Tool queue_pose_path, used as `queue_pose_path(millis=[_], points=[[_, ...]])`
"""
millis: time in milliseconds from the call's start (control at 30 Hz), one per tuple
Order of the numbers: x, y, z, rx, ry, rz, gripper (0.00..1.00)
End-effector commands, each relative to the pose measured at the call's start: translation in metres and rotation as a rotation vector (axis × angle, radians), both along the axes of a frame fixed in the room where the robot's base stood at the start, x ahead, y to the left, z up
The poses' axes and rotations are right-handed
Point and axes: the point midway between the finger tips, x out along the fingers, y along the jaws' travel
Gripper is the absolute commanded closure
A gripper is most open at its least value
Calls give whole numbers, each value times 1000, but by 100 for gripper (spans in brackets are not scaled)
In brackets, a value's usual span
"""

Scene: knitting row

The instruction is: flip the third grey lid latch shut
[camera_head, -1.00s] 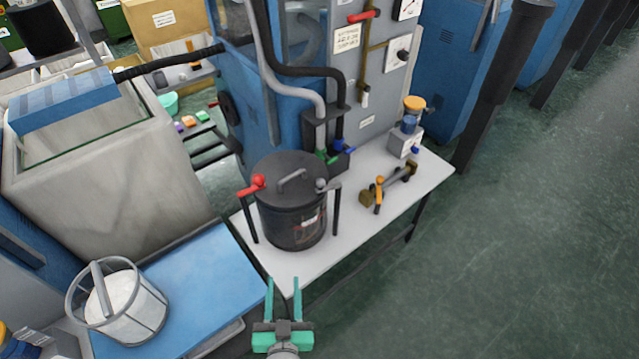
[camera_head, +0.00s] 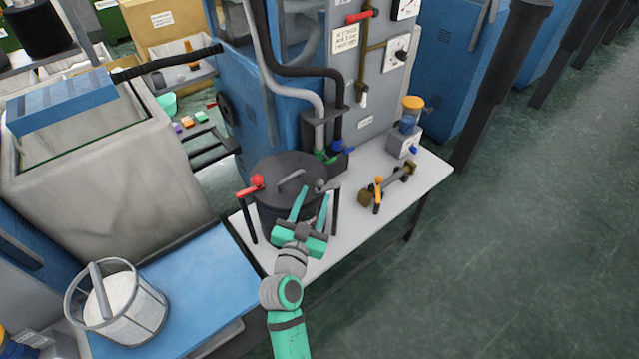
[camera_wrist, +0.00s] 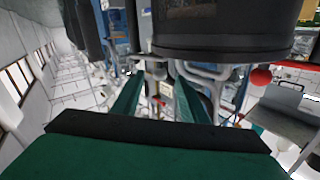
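A dark lidded pot (camera_head: 270,205) stands on the white table (camera_head: 345,225) in the head view. A grey latch (camera_head: 320,184) sits at the right of its lid, partly covered by my gripper. A red latch (camera_head: 257,182) is at the lid's left. My gripper (camera_head: 314,192) is in front of the pot's right side, near the grey latch; I cannot tell whether it touches it. Its two green fingers are apart with nothing clearly between them. In the wrist view my gripper (camera_wrist: 160,92) is also open, with the dark pot (camera_wrist: 225,28) close above it and a red ball (camera_wrist: 261,75) at right.
An orange-handled valve (camera_head: 378,192) and a jar with an orange cap (camera_head: 410,115) stand right of the pot. Dark hoses (camera_head: 300,70) hang behind it. Floor on the right is clear.

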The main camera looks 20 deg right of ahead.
Motion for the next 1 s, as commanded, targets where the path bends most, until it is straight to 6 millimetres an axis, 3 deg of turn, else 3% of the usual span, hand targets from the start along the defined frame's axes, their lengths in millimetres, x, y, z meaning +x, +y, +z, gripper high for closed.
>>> queue_pose_path(millis=[333,767,933,1000], points=[[43,-29,0,-1,1,-1,60],[51,-32,0,-1,1,2,60],[51,-31,0,-1,1,4,96],[51,-31,0,-1,1,4,100]])
